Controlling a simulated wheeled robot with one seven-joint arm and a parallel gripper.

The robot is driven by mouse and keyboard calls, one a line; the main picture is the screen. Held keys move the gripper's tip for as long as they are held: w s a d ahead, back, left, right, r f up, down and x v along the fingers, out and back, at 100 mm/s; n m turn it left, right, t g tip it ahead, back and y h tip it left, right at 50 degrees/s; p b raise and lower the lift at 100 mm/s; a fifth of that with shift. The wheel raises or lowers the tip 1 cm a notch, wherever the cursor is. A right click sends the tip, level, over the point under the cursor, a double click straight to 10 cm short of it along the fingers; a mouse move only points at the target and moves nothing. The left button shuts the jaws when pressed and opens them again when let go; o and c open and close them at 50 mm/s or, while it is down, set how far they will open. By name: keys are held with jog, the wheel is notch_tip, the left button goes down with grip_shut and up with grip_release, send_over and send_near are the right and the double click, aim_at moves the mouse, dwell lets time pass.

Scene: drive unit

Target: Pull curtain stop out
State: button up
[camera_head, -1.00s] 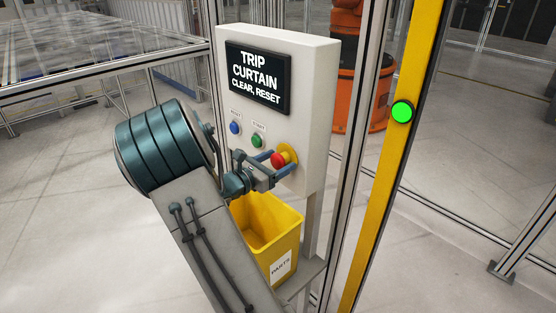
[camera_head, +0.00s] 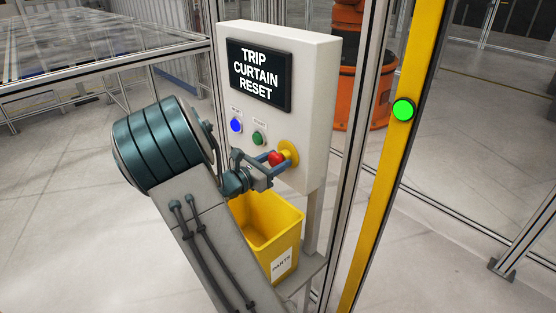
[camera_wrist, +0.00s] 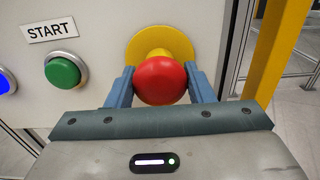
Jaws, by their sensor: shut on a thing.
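The curtain stop is a red mushroom button (camera_head: 276,158) on a yellow round base (camera_head: 290,152), low on the right of the white control panel (camera_head: 305,100). My gripper (camera_head: 276,160) is shut on the red button. In the wrist view the red button (camera_wrist: 160,80) sits between the two blue fingers of my gripper (camera_wrist: 160,84), one on each side. The yellow base (camera_wrist: 150,46) shows behind it. The panel's screen (camera_head: 259,75) reads "TRIP CURTAIN RESET". The blue button (camera_head: 236,125) is lit.
A green START button (camera_head: 258,138) is beside the blue one. A yellow parts bin (camera_head: 285,240) stands below the panel. A yellow post (camera_head: 385,180) with a green light (camera_head: 403,110) stands to the right. An orange machine (camera_head: 350,100) is behind the panel.

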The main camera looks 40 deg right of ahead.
jog(key=o, duration=1.2)
jog(key=shift+a+f, duration=0.1)
jog(key=shift+a, duration=0.05)
jog(key=shift+o, duration=0.9)
jog(key=shift+a, duration=0.15)
jog(key=s+a+b, duration=0.1)
jog(key=a+b, duration=0.1)
jog(key=a, duration=1.1)
jog(key=shift+a, duration=0.35)
